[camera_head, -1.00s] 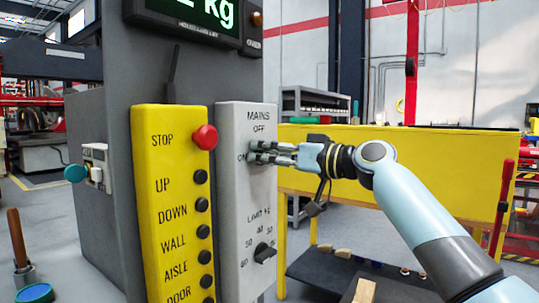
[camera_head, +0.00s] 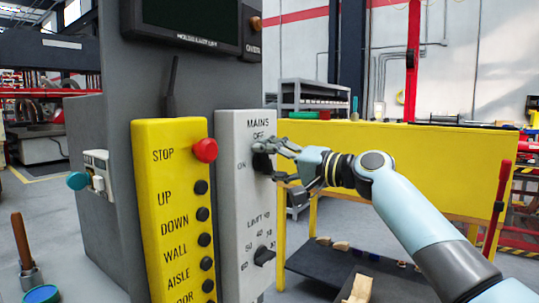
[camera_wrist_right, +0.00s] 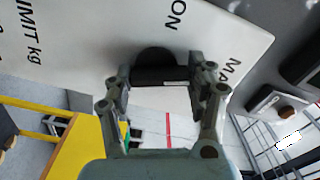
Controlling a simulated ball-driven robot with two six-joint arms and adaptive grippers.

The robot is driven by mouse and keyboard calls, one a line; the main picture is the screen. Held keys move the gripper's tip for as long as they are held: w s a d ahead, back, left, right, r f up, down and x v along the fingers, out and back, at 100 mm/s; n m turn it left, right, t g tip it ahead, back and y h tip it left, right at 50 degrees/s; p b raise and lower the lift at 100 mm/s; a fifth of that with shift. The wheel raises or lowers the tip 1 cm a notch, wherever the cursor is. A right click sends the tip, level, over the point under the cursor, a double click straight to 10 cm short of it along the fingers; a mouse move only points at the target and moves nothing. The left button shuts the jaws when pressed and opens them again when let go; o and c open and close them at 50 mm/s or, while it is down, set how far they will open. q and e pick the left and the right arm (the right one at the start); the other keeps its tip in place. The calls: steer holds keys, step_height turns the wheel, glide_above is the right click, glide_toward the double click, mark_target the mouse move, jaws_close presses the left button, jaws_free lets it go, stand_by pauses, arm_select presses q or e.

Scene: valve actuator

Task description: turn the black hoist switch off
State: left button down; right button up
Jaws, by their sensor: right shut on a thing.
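The black hoist switch (camera_head: 262,161) is a rotary knob on the light grey panel (camera_head: 232,205), under the words MAINS and OFF, with ON to its left. My right gripper (camera_head: 271,160) reaches it from the right and is shut on it. In the right wrist view the black knob (camera_wrist_right: 156,66) sits between the two fingers of my right gripper (camera_wrist_right: 160,80). The fingers partly hide the knob in the head view; its upper end appears to point up towards OFF. My left gripper is not in view.
A second black knob (camera_head: 264,256), marked LIMIT kg, sits lower on the same panel. The yellow button panel (camera_head: 170,215) with a red STOP button (camera_head: 204,150) stands close on the left. The display (camera_head: 192,20) above is dark. A yellow bench (camera_head: 430,165) stands behind my right arm.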

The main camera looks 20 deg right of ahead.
steer(key=shift+m+p, duration=0.8)
steer(key=shift+m, duration=0.9)
steer(key=shift+f, duration=0.1)
steer(key=o, duration=1.2)
steer(key=shift+d, duration=0.1)
steer(key=shift+s+d, duration=0.2)
steer(key=shift+s, duration=0.05)
steer(key=v, duration=1.1)
steer(key=shift+s+d, duration=0.15)
